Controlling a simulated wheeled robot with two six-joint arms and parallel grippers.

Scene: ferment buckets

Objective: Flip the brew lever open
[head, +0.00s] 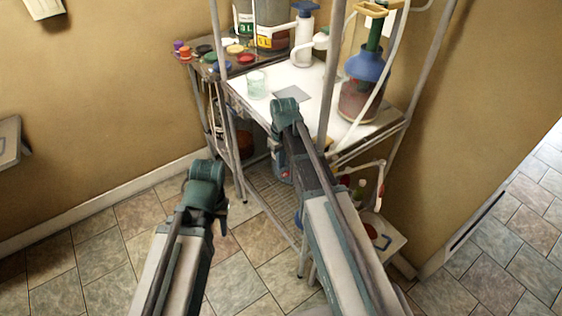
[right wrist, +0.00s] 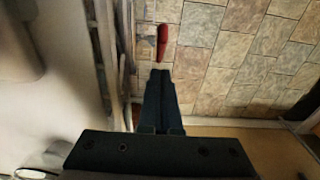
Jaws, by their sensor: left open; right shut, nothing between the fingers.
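A red lever handle (right wrist: 162,42) shows in the right wrist view, a little beyond the tips of my right gripper (right wrist: 160,75), with a small gap between them. The right gripper is shut and empty. In the head view a red and white lever-like part (head: 380,168) sticks out low at the right side of the rack, just right of my right arm. I cannot tell how far the lever is turned. My left arm comes in at the lower left of the head view, away from the rack; its fingers are hidden.
A metal rack with a white top (head: 318,78) stands against the wall. It bears a glass jar (head: 257,84), a blue-collared bucket (head: 364,82) and a white pump bottle (head: 303,38). A low stool (head: 392,240) stands at the lower right. Tiled floor is clear at the left.

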